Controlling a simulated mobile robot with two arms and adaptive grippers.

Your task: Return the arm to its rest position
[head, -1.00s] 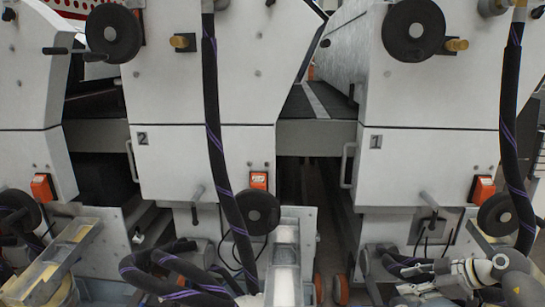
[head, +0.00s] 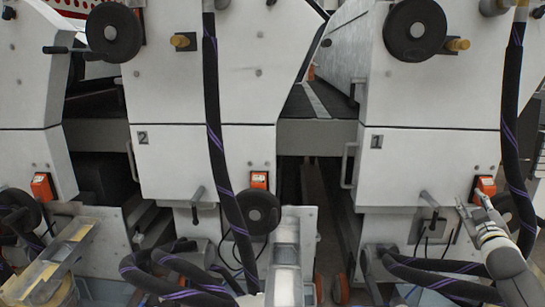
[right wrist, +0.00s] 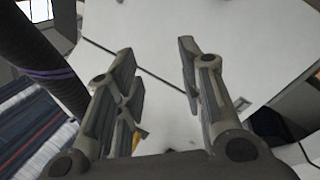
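My right arm (head: 505,260) comes in at the lower right of the head view and points up. Its gripper (head: 471,203) is in front of the lower part of the machine unit marked 1. In the right wrist view the gripper's two fingers (right wrist: 155,62) are spread apart with nothing between them, and a pale machine panel lies beyond them. My left arm and left gripper are not in view.
Machine unit 1 (head: 420,170) and unit 2 (head: 185,170) stand ahead, with handwheels and orange switches. A thick black hose (head: 511,130) hangs near my right arm; a hose also shows in the wrist view (right wrist: 45,60). A dark gap (head: 320,185) separates the units.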

